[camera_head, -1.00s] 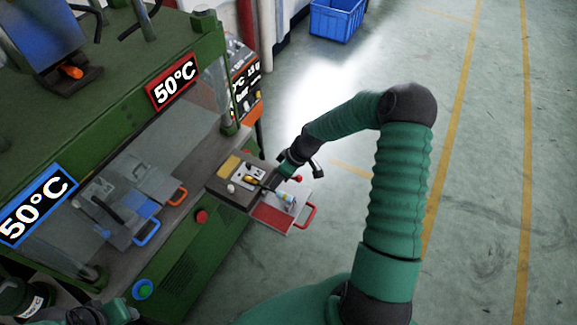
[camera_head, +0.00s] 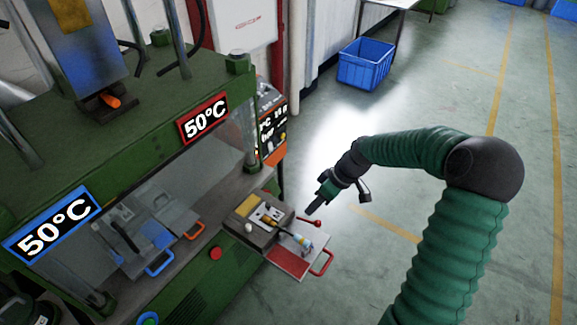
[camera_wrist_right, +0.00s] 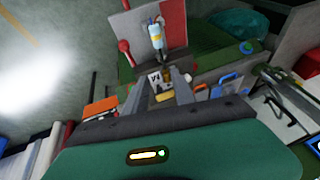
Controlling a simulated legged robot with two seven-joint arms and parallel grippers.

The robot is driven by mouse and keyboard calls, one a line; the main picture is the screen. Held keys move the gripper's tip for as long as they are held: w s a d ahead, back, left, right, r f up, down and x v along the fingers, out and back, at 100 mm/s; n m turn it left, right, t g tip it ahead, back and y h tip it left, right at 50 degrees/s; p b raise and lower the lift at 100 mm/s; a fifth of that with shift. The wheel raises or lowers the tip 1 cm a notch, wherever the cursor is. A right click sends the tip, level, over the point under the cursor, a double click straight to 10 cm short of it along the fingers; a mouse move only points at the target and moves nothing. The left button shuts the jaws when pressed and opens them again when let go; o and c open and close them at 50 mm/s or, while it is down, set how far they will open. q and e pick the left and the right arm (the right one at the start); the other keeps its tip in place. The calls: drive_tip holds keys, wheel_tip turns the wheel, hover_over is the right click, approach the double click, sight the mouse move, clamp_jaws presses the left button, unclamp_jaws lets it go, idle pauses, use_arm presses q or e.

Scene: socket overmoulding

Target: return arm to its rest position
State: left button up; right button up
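My right arm comes in from the lower right of the head view, bends at a black elbow and reaches left. Its gripper (camera_head: 318,204) hangs in the air to the right of the press's side panel, clear of it. In the right wrist view the two fingers (camera_wrist_right: 158,94) are spread apart, with nothing visible held between them. A plug-like part (camera_head: 303,241) with a pale blue end lies on the open red-and-grey tray (camera_head: 289,263); it also shows in the right wrist view (camera_wrist_right: 157,33). My left gripper cannot be made out clearly.
The green press (camera_head: 205,290) fills the left, with red and blue 50°C displays. A red handle (camera_head: 321,264) sticks out from the tray. A blue crate (camera_head: 366,64) stands on the floor behind. The floor to the right is open.

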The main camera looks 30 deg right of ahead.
drive_tip(key=s+a+m+h, duration=0.1)
drive_tip(key=s+a+m, duration=0.1)
drive_tip(key=s+a, duration=0.3)
drive_tip(key=s+a+m+h, duration=0.2)
drive_tip(key=s+a, duration=0.4)
drive_tip(key=a, duration=0.7)
drive_tip(key=shift+s+r+h, duration=0.2)
drive_tip(key=shift+r+h, duration=0.1)
drive_tip(key=shift+r, duration=0.1)
drive_tip(key=shift+d, duration=0.15)
drive_tip(key=shift+d+f, duration=0.1)
drive_tip(key=shift+d, duration=0.2)
